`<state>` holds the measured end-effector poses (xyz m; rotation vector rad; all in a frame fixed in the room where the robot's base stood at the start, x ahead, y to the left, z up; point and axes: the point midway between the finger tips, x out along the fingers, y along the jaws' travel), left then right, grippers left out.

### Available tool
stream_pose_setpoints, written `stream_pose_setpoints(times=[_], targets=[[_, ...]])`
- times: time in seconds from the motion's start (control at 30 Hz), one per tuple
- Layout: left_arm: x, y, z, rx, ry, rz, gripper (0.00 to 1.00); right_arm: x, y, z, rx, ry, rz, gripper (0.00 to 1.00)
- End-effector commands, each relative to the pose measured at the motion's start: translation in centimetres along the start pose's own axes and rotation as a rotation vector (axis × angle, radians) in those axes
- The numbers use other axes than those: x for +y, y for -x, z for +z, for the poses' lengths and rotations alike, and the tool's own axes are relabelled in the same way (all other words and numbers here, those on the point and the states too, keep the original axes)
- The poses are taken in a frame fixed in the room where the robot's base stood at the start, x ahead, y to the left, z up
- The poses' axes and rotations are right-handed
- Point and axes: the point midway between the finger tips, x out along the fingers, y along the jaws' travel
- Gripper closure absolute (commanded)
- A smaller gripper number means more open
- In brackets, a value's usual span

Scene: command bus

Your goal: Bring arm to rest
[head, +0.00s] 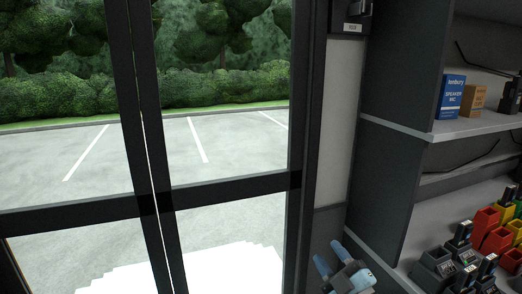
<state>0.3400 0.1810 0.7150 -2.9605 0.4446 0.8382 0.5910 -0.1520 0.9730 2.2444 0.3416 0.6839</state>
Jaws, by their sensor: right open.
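My right gripper (331,256) shows at the bottom of the head view, right of centre. Its two blue fingers point up and to the left. They stand apart with nothing visible between them. My left gripper is not in view.
A dark-framed glass door (230,188) fills the left, with a car park outside. Grey shelving (385,190) stands close on the right. Its upper shelf holds a blue box (452,97) and an orange box (473,99). Radios in chargers (436,266) and red bins (486,221) sit below.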

Motion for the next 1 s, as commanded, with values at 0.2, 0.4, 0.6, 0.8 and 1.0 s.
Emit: stream_pose_setpoints(times=[0.2,0.4,0.6,0.8,1.0], targets=[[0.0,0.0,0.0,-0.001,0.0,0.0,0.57,-7.5,11.5,3.8,-0.371,-0.374,-0.059,0.57],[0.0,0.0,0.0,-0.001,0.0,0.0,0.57,-12.7,20.9,4.4,-0.652,-0.632,-0.127,0.57],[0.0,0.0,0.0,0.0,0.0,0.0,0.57,-16.1,27.9,3.2,-0.849,-0.811,-0.189,0.57],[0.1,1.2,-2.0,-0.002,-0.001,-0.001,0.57,-16.1,30.8,1.0,-0.952,-0.903,-0.225,0.57],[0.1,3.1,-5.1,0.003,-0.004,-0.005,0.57,-13.7,29.8,-0.7,-0.959,-0.895,-0.225,0.57]])
